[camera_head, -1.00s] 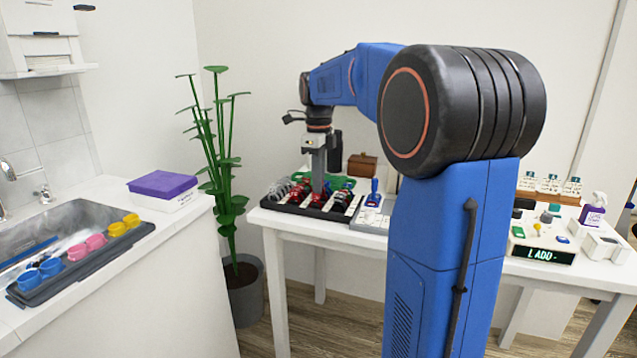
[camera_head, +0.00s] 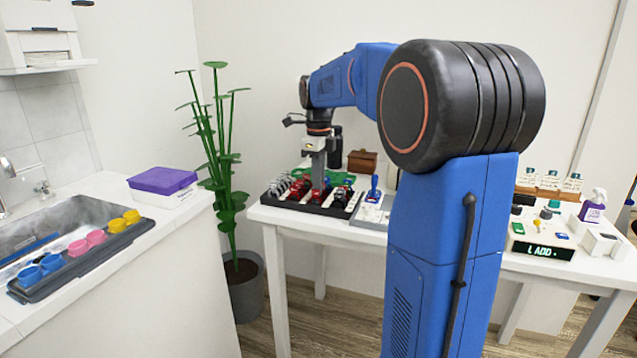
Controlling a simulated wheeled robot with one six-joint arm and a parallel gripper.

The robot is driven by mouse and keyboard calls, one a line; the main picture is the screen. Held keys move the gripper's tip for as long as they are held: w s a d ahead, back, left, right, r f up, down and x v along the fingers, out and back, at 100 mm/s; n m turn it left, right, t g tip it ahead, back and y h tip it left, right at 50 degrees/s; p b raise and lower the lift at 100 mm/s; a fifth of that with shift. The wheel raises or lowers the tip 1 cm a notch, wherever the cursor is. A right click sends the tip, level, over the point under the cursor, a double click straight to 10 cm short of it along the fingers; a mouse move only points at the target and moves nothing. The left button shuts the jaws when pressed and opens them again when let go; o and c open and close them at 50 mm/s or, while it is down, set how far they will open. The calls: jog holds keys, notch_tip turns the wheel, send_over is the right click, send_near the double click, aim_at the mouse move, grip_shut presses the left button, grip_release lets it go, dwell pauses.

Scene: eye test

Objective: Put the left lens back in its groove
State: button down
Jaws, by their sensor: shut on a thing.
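A black lens rack (camera_head: 308,207) lies on the left end of the white table. It holds rows of lenses: silver-rimmed ones (camera_head: 277,187) at left, red-rimmed ones (camera_head: 300,190) in the middle, and darker ones at right. My gripper (camera_head: 318,182) points straight down over the rack's middle and is shut on a small red-rimmed lens (camera_head: 319,192). The held lens is low among the others. I cannot tell whether it touches a groove. The grooves are mostly hidden by the lenses and fingers.
A grey tray (camera_head: 368,216) with a blue-handled tool (camera_head: 374,188) adjoins the rack. A green object (camera_head: 342,179), a dark bottle (camera_head: 335,148) and a brown box (camera_head: 362,161) stand behind. A plant (camera_head: 225,170) rises left of the table. My arm hides the table's middle.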

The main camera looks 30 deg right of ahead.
jog(key=shift+f, duration=0.6)
jog(key=c, duration=1.8)
grip_release()
jog(key=shift+c, duration=0.2)
notch_tip(320, 180, up, 17)
jog(key=shift+r, duration=0.2)
jog(key=s+a+f+n+t, duration=0.1)
jog(key=s+a+f+n, duration=0.4)
jog(key=s+n, duration=0.25)
jog(key=s+a+f+n+t, duration=0.1)
jog(key=s+a+f+n, duration=0.45)
jog(key=s+n, duration=0.2)
jog(key=s+a+f+n+t, duration=0.1)
jog(key=s+a+f+n, duration=0.1)
jog(key=s+f+n, duration=0.4)
jog(key=s+a+f+n+t, duration=0.1)
jog(key=s+a+f+n, duration=0.2)
jog(key=s+f+n, duration=0.4)
notch_tip(320, 180, down, 4)
jog(key=shift+s+a+f+t, duration=0.15)
jog(key=shift+s+t, duration=0.25)
jog(key=shift+s, duration=0.7)
